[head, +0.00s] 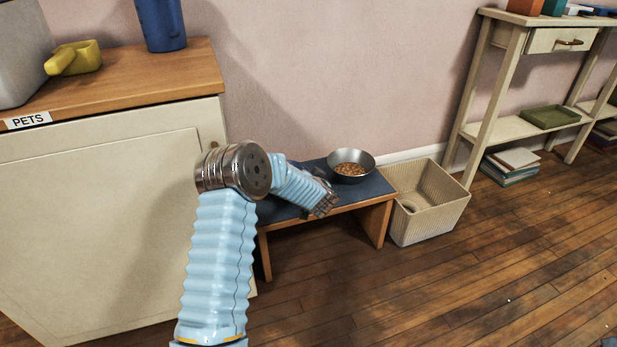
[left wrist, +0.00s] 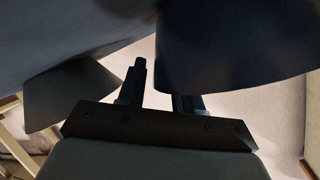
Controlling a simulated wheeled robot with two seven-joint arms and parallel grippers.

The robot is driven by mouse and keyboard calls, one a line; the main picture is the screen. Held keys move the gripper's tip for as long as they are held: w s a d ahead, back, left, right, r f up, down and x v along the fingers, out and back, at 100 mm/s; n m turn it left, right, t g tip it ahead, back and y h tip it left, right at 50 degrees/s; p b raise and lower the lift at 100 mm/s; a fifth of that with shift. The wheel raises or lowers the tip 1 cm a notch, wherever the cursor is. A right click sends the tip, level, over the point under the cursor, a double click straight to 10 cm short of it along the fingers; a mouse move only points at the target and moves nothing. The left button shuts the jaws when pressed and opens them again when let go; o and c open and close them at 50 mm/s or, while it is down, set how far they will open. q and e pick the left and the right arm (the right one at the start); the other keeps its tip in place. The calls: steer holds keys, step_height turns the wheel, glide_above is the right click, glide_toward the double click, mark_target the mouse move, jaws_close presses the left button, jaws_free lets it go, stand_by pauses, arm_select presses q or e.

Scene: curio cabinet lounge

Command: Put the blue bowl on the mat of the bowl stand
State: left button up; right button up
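The bowl stand is a low wooden bench with a dark blue mat (head: 360,190) on top. My left gripper (head: 325,206) is low at the stand's front, in front of the mat. In the left wrist view, my left gripper's two fingers (left wrist: 160,85) show a small distance apart. A large dark blue curved shape, which looks like the blue bowl (left wrist: 240,50), is very close there. One finger is beside its edge and the other is partly hidden behind it. I cannot tell if they press on it. The blue bowl is not clearly seen in the head view. My right gripper is out of view.
A metal bowl of brown kibble (head: 351,163) stands at the mat's back right. A cream bin (head: 430,215) is right of the stand. A cabinet labelled PETS (head: 110,200) is at left, with a yellow scoop (head: 75,58) and blue canister (head: 160,25). Floor in front is clear.

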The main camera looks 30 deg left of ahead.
arm_select(q)
steer(key=p+v, duration=0.2)
steer(key=v, duration=1)
steer(key=s+d+f+g+h, duration=0.1)
steer(key=s+d+f+h, duration=0.3)
steer(key=d+f, duration=0.3)
steer(key=s+d+f+g+h, duration=0.1)
steer(key=s+d+f+h, duration=0.35)
steer(key=f, duration=0.45)
steer(key=s+d+f+g+h, duration=0.3)
steer(key=s+d+f+g, duration=0.35)
steer(key=s, duration=0.55)
steer(key=s+d+f+g+h, duration=0.2)
steer(key=s+d, duration=0.3)
steer(key=s, duration=0.4)
step_height(320, 180, up, 12)
steer(key=p, duration=1.3)
steer(key=shift+r+n, duration=0.25)
steer(key=shift+n, duration=0.05)
steer(key=shift+s+t, duration=0.1)
steer(key=shift+t, duration=0.15)
